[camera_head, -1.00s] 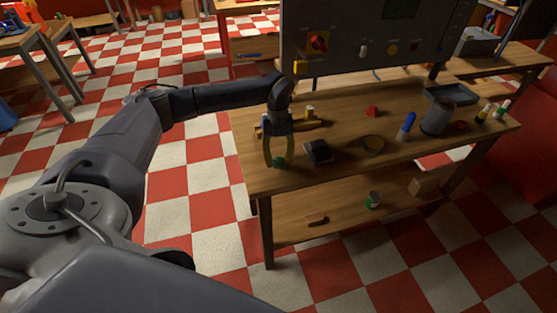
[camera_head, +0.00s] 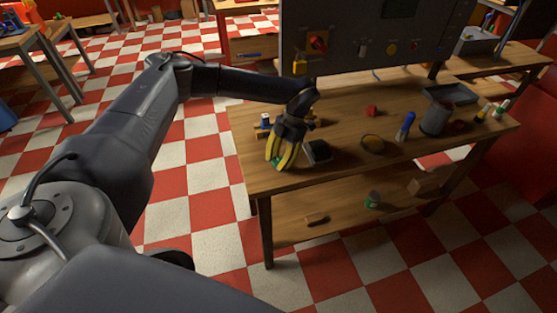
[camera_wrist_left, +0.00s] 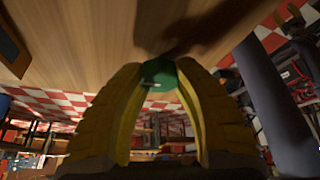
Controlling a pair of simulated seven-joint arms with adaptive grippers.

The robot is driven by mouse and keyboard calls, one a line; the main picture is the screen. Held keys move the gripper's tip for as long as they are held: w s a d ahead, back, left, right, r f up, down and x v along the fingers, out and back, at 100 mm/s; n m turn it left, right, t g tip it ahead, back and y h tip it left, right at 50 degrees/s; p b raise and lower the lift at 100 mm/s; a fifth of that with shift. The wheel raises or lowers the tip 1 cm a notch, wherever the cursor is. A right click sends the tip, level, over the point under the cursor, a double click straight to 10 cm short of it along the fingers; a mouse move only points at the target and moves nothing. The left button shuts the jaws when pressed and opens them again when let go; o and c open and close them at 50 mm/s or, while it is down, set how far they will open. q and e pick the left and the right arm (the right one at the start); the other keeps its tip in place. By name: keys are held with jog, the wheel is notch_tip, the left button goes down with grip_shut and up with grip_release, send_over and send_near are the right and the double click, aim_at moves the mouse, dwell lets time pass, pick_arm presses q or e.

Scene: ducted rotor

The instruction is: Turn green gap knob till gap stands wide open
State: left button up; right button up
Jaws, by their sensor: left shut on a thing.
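My left gripper (camera_head: 281,165) has yellow fingers and reaches down at a slant at the front left of the workbench. In the left wrist view the green knob (camera_wrist_left: 158,73) sits between the fingertips, and the gripper (camera_wrist_left: 160,78) is shut on it. In the head view the fingers mostly hide the knob. A small dark box (camera_head: 318,152) stands just right of the fingers. I cannot make out the gap or how wide it stands. My right gripper is not in view.
On the workbench (camera_head: 255,177) are a red piece (camera_head: 371,110), a yellowish ring (camera_head: 373,144), a blue marker (camera_head: 405,127) and a grey cup (camera_head: 435,119). A grey panel (camera_head: 370,40) rises behind. A green can (camera_head: 372,200) stands on the lower shelf.

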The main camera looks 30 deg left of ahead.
pick_arm(q)
jog(key=shift+s+f+m+y, duration=0.15)
jog(key=shift+m+y, duration=0.25)
jog(key=shift+m, duration=0.5)
jog(key=shift+s, duration=0.1)
jog(key=o, duration=1.3)
jog(key=shift+w+r, duration=0.2)
jog(key=v, duration=1.1)
jog(key=shift+r, duration=0.4)
